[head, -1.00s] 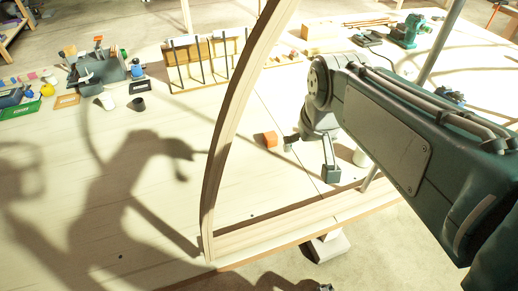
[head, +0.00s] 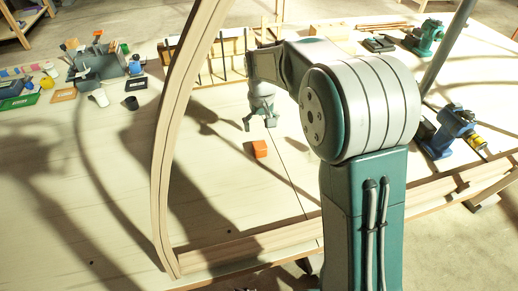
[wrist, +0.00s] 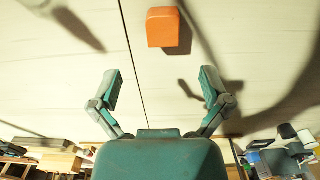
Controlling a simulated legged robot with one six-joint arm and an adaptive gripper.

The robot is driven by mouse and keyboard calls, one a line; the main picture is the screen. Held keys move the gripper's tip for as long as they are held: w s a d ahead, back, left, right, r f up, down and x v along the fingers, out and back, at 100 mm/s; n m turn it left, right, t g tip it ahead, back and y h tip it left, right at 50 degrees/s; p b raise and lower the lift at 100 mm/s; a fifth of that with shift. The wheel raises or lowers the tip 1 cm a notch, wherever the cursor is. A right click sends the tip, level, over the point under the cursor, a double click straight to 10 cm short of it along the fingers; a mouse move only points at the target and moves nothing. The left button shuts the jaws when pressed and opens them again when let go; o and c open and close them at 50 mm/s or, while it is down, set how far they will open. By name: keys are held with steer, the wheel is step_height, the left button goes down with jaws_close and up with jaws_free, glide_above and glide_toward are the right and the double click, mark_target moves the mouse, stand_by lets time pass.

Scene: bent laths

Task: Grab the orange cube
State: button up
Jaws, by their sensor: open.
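The orange cube (head: 260,149) sits on the pale wooden tabletop, just beyond a dark seam line. My gripper (head: 260,121) is open and empty above the table, behind the cube in the head view and apart from it. In the wrist view the orange cube (wrist: 167,27) lies at the top, slightly right of the middle. My gripper's two fingers (wrist: 158,90) are spread wide there, and the cube lies ahead of the gap between them. Nothing hides the cube.
A tall bent wooden lath (head: 166,130) rises left of the cube, and its straight base runs along the front edge. A blue machine (head: 447,130) stands at right. A tool caddy (head: 96,66) and small containers stand at back left. The tabletop around the cube is bare.

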mark_target(258, 144)
steer(key=f, duration=0.3)
steer(key=shift+d, duration=0.25)
steer(key=f, duration=0.2)
steer(key=a+f, duration=0.1)
steer(key=f, duration=0.2)
steer(key=shift+a, duration=0.15)
steer(key=shift+d+f, duration=0.2)
steer(key=shift+f, duration=0.25)
steer(key=shift+d, duration=0.1)
steer(key=c, duration=1.2)
